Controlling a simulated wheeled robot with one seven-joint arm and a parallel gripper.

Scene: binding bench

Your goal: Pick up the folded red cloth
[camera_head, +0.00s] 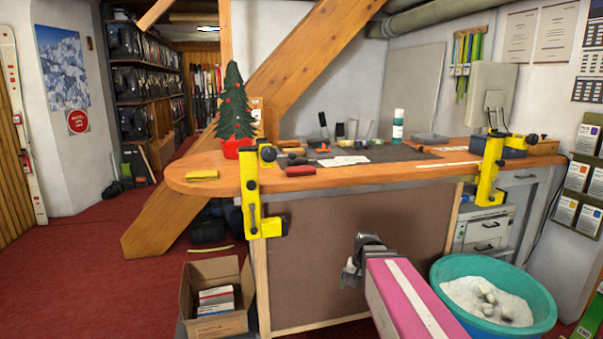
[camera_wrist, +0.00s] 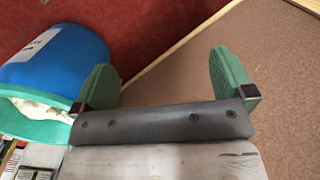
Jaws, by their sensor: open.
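A small folded red cloth (camera_head: 300,170) seems to lie on the front edge of the wooden bench (camera_head: 390,177), right of the left yellow clamp. It is not visible in the wrist view. My gripper (camera_head: 361,262) is low in front of the bench's brown panel, below and to the right of the cloth, well apart from it. In the wrist view my gripper (camera_wrist: 165,87) shows two green fingers spread wide with nothing between them.
Yellow clamps (camera_head: 251,195) (camera_head: 490,170) grip the bench edge. A small decorated tree (camera_head: 236,110), a yellow block (camera_head: 202,174) and a green bottle (camera_head: 398,124) stand or lie on top.

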